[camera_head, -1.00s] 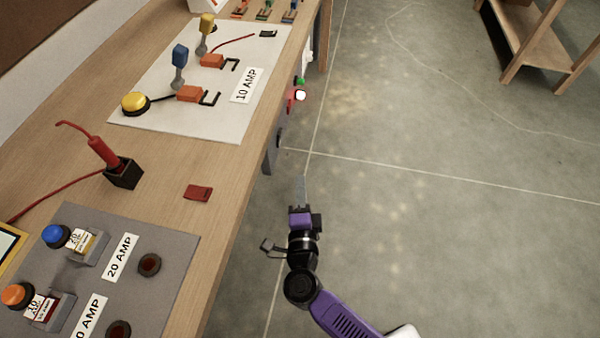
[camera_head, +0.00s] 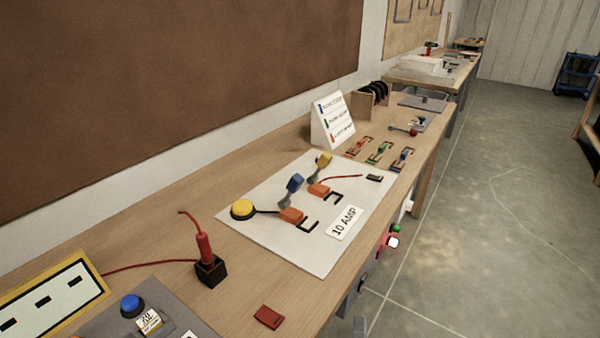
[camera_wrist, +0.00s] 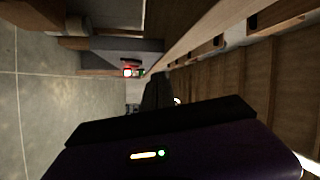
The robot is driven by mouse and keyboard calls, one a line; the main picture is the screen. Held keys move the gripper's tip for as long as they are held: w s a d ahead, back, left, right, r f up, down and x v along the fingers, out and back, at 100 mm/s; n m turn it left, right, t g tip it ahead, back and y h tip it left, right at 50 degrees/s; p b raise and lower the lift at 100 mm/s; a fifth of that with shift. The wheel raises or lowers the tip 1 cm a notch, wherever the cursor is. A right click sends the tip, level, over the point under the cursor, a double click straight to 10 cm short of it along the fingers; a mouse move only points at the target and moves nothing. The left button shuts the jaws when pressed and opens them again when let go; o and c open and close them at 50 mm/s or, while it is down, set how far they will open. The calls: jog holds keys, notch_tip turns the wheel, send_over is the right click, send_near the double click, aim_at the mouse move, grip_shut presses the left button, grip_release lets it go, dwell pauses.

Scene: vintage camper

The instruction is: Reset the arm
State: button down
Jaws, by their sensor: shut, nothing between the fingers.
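My gripper (camera_wrist: 156,92) shows in the wrist view as a dark shape with its fingers together, nothing seen between them. The purple and black wrist housing fills the bottom of that view. The rest of my arm is out of the head view. My gripper touches nothing that I can see.
The wooden bench (camera_head: 150,235) runs along the left, holding a white 10 AMP board (camera_head: 265,225), a red probe in a black block (camera_head: 210,270) and a yellow-framed panel (camera_head: 55,295). A lit red button (camera_head: 392,242) sits on its front side.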

jog(key=s+d+r+n+g+y, duration=0.1)
jog(key=s+n, duration=0.4)
jog(key=s, duration=0.6)
jog(key=s+d+r+n+g+y, duration=0.1)
jog(key=s+d+r+n, duration=0.3)
jog(key=s, duration=0.7)
jog(key=s+d+r+n+g+y, duration=0.1)
jog(key=s+d+r+n+g, duration=0.1)
jog(key=s+n, duration=0.5)
jog(key=shift+s+d+r+n+g+y, duration=0.2)
jog(key=shift+s+n+g+y, duration=0.15)
jog(key=shift+s, duration=1.75)
